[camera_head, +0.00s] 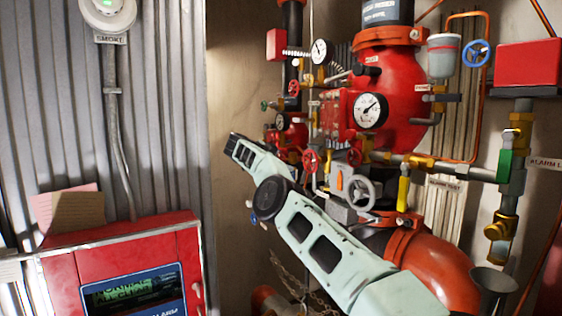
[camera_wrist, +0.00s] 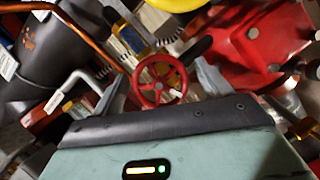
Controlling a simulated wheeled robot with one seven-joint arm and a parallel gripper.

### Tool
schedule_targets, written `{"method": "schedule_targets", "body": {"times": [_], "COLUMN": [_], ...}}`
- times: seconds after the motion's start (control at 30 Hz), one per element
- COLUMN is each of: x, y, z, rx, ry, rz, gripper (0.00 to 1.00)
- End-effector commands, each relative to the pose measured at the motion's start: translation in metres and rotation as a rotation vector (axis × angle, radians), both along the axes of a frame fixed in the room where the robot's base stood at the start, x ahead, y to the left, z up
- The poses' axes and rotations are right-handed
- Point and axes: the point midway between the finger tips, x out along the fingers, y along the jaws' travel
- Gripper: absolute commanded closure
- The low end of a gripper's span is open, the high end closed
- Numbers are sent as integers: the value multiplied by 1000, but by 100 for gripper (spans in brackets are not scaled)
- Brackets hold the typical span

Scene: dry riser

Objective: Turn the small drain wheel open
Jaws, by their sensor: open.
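A small red spoked handwheel (camera_wrist: 160,82) is in the middle of the wrist view. My gripper (camera_wrist: 163,86) is open, with one grey finger on each side of this wheel. I cannot tell whether either finger touches the rim. In the head view, small red wheels show at the middle of the pipework (camera_head: 310,160) and higher up (camera_head: 293,87). I cannot tell which one is the wheel in the wrist view, and no label marks it as the drain wheel. My fingers are not clearly visible in the head view, where my arm crosses the lower middle.
A larger grey handwheel (camera_head: 358,194) stands just behind my arm. A red valve body (camera_head: 388,85) with gauges, a blue wheel (camera_head: 477,53) and yellow-handled valves crowd the right. A red alarm panel (camera_head: 125,262) stands at lower left. A chain hangs below my arm.

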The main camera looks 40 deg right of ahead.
Motion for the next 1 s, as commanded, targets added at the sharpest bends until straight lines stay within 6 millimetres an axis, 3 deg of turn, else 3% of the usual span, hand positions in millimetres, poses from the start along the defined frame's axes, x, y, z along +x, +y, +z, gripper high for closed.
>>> {"method": "schedule_targets", "body": {"times": [0.17, 0.6, 0.8, 1.0], "x": [1, 4, 4, 4], "y": [16, 96, 111, 113], "z": [1, 33, 39, 40], "rx": [-1, -1, -1, -1], "ry": [-2, -1, -1, 0], "rz": [3, 3, 2, 1], "gripper": [23, 23, 23, 23]}}
